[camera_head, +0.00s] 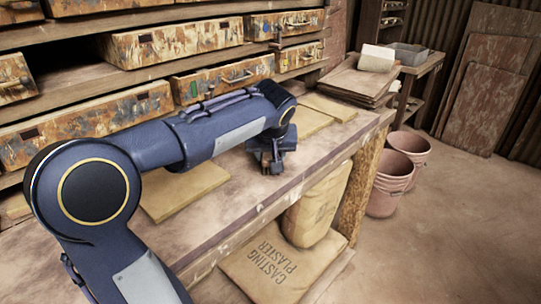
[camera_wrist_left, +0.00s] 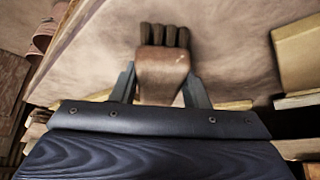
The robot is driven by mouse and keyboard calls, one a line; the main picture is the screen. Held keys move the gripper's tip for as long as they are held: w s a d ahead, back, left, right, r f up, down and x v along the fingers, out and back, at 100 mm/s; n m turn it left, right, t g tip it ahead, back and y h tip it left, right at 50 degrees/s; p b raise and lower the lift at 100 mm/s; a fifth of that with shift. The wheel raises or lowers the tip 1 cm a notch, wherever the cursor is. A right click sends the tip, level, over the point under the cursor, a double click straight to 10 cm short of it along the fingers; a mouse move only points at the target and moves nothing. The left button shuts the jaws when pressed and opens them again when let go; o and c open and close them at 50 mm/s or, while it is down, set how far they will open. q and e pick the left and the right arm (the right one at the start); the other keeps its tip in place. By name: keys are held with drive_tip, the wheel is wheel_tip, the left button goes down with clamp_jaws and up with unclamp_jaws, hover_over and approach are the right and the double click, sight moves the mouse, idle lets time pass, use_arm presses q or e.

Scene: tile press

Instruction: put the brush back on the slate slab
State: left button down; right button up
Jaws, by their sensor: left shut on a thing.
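The brush (camera_wrist_left: 162,72) shows in the left wrist view as a brown block with several dark bristle tufts at its far end. My left gripper (camera_wrist_left: 158,84) is shut on it, with one finger on each side. In the head view my left gripper (camera_head: 271,162) is low over the workbench, near its front edge; the brush cannot be made out clearly there. I cannot pick out the slate slab for certain in either view. My right gripper is not in view.
Tan boards (camera_head: 185,191) lie on the workbench (camera_head: 235,205). A stack of brown sheets (camera_head: 345,82) with a pale block (camera_head: 376,60) on top is at its far end. Drawers (camera_head: 100,122) line the back. Pink buckets (camera_head: 390,188) and plaster sacks (camera_head: 270,262) are below.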

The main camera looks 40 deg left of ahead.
use_arm(q)
drive_tip(key=shift+r, duration=0.1)
drive_tip(key=c, duration=0.8)
unclamp_jaws()
drive_tip(key=shift+f, duration=0.2)
drive_tip(key=shift+r, duration=0.3)
drive_tip(key=p+v, duration=0.2)
drive_tip(key=v, duration=1)
drive_tip(key=s+d+f+m+h, duration=0.2)
drive_tip(key=s+d+f, duration=0.3)
drive_tip(key=s+f, duration=0.1)
drive_tip(key=s+d+f+m+h, duration=0.2)
drive_tip(key=s+d+f+h, duration=0.1)
drive_tip(key=s+d+f, duration=0.2)
drive_tip(key=s+d+f+m+h, duration=0.2)
drive_tip(key=s+d+f, duration=0.3)
drive_tip(key=s+f, duration=0.2)
drive_tip(key=shift+f+t+h, duration=0.4)
drive_tip(key=shift+f, duration=0.2)
